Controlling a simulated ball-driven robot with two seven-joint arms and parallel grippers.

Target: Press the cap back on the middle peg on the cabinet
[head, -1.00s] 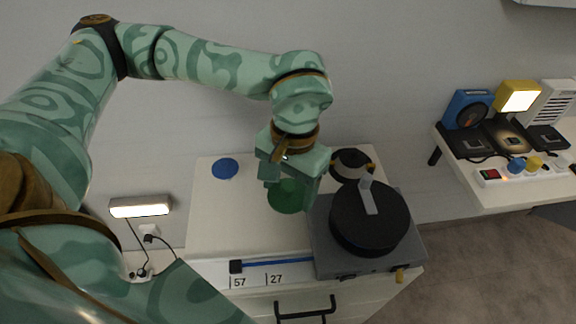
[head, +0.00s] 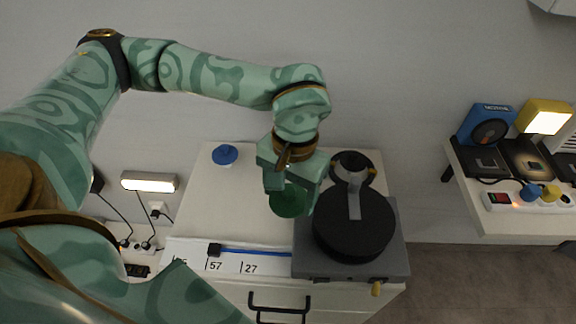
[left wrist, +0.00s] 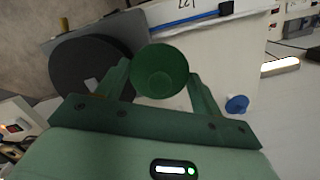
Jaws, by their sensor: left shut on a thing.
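My left gripper (head: 290,190) is over the cabinet top (head: 238,205) and shut on a round green cap (head: 289,202). In the left wrist view the green cap (left wrist: 160,72) sits between the two fingers, with a smaller circle at its middle. Whether the cap is in the air or touching something below cannot be told. The gripper and the cap hide the spot beneath, and no bare middle peg shows. A blue cap (head: 225,155) with a small knob stands at the cabinet's back left. It also shows in the left wrist view (left wrist: 237,104). My right gripper is not in view.
A grey device with a black disc (head: 352,224) stands close right of the gripper. A black round thing (head: 352,165) is behind it. A numbered strip with a blue bar (head: 256,252) runs along the front.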

